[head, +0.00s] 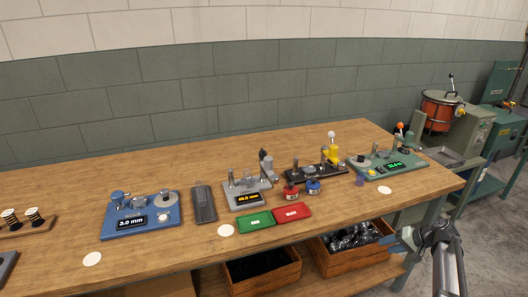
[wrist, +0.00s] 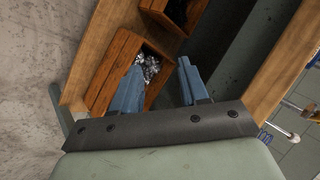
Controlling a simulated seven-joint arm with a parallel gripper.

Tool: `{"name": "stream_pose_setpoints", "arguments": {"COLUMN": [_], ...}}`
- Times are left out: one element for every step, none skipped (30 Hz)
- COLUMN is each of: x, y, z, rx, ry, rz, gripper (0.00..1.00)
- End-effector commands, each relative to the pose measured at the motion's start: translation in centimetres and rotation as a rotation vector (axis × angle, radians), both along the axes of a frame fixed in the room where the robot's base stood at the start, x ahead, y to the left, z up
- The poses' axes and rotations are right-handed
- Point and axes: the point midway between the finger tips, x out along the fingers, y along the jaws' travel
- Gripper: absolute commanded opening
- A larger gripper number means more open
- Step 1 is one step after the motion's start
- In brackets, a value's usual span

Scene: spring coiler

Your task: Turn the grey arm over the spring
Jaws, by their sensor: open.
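A grey bench device (head: 240,203) with a lit yellow display stands mid-table. It carries small grey posts and a taller grey upright part at its right end. Which part is the grey arm, and where the spring sits, is too small to tell. My gripper (head: 393,241) is off the table's front right edge, low and far from the devices. In the wrist view my gripper (wrist: 160,75) shows two blue fingers spread apart with nothing between them. It points down toward the lower shelf.
A blue device (head: 140,220) reading 3.0 mm, a black device (head: 316,175) and a green device (head: 390,165) share the table. Green (head: 256,222) and red (head: 291,212) trays lie in front. Wooden crates (head: 350,249) stand below. The front right tabletop is largely clear.

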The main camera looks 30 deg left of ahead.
Motion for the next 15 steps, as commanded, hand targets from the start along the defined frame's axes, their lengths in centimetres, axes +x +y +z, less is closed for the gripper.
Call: {"name": "stream_pose_setpoints", "arguments": {"x": [1.8, 2.5, 3.3, 3.9, 4.5, 5.2, 5.8, 6.2, 6.9, 7.3, 7.8, 8.3, 8.8, 9.2, 9.8], "y": [0.0, 0.1, 0.1, 0.2, 0.3, 0.4, 0.5, 0.6, 0.8, 0.9, 1.1, 1.4, 1.6, 1.9, 2.4], "z": [2.4, 3.6, 5.3, 6.5, 7.7, 9.3, 10.5, 11.7, 13.2, 14.5, 15.7, 17.3, 18.6, 19.9, 21.8], "rx": [0.020, 0.032, 0.047, 0.057, 0.068, 0.080, 0.089, 0.099, 0.109, 0.117, 0.125, 0.134, 0.141, 0.147, 0.153], "ry": [-0.033, -0.051, -0.074, -0.092, -0.108, -0.131, -0.146, -0.163, -0.185, -0.201, -0.218, -0.241, -0.259, -0.278, -0.304], "rz": [0.006, 0.009, 0.016, 0.020, 0.026, 0.033, 0.039, 0.045, 0.056, 0.064, 0.072, 0.085, 0.097, 0.110, 0.129], "gripper": [0.44, 0.44, 0.44, 0.44, 0.44, 0.44, 0.44, 0.44, 0.44, 0.44, 0.44, 0.44, 0.44, 0.44, 0.44]}}
